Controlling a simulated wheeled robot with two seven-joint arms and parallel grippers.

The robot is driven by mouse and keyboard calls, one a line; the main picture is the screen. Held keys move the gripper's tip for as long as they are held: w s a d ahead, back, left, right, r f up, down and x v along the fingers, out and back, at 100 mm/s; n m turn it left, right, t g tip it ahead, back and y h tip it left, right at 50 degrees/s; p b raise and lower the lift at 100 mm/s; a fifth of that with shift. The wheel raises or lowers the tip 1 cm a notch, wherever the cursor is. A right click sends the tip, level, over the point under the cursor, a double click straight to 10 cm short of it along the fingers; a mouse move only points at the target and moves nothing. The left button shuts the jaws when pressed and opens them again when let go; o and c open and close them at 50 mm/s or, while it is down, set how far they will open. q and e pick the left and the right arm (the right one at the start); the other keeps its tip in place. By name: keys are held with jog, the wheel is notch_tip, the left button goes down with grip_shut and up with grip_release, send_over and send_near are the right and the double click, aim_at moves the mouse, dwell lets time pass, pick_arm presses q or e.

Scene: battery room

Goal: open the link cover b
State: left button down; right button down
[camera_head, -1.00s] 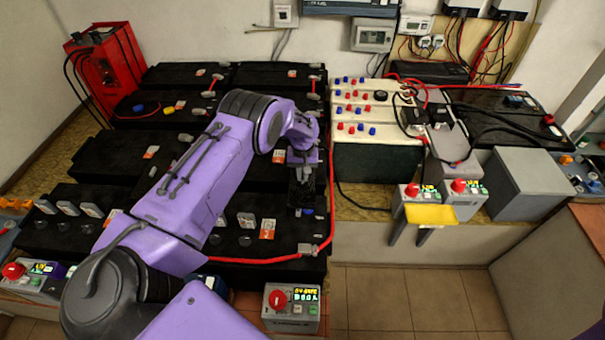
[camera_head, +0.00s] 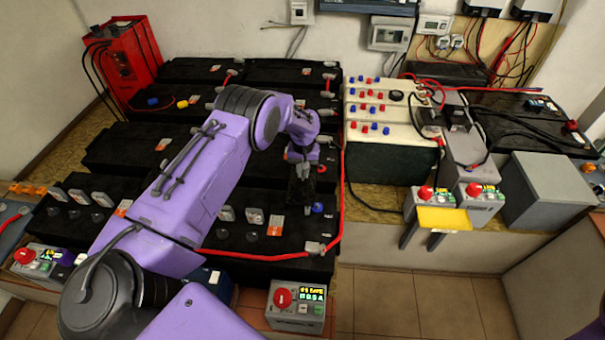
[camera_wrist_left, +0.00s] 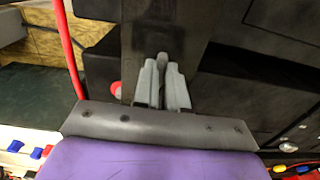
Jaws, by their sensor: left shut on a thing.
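My left gripper (camera_head: 301,170) reaches over the front right black battery (camera_head: 265,205), pointing down. In the left wrist view its two grey fingers (camera_wrist_left: 162,72) are closed on a narrow grey tab between them. A dark panel (camera_wrist_left: 165,28) lies just beyond the fingertips, and the tab seems to join it. In the head view a small dark piece (camera_head: 300,192) shows under the gripper; the arm and hand partly hide it. I cannot read a letter marking it as link cover b, nor tell how far it is tilted. My right gripper is not in view.
A red cable (camera_head: 342,200) runs along the battery's right side and across its front. A control box (camera_head: 296,307) with a red knob stands in front. White-topped batteries (camera_head: 375,110) stand at right; open floor lies at front right.

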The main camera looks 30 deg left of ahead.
pick_arm(q)
jog(key=s+a, duration=0.3)
jog(key=a, duration=0.3)
jog(key=shift+s+a, duration=0.15)
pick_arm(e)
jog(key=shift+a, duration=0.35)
pick_arm(q)
jog(key=c, duration=1.2)
grip_release()
